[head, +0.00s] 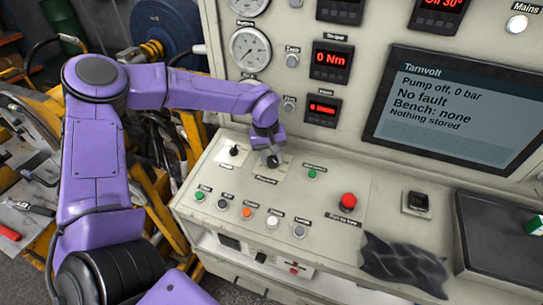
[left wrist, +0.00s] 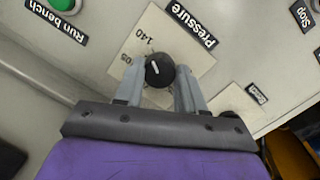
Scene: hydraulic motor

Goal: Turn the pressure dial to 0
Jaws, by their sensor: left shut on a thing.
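The pressure dial (left wrist: 160,70) is a round black knob with a short white mark, on a pale square plate labelled Pressure in the left wrist view. The numbers 140 and 105 show on the plate; the rest of the scale is hidden by my gripper. My left gripper (left wrist: 159,76) has one grey finger on each side of the knob and is shut on it. In the head view the left gripper (head: 271,154) reaches down onto the dial (head: 273,162) on the sloped console. My right gripper is not in view.
A small black selector (head: 233,151) sits left of the dial. A green button (head: 312,174), a red mushroom button (head: 348,201) and a row of buttons lie nearby. The screen (head: 455,105) reads "Pump off, 0 bar". A crumpled dark cloth (head: 403,264) lies on the console.

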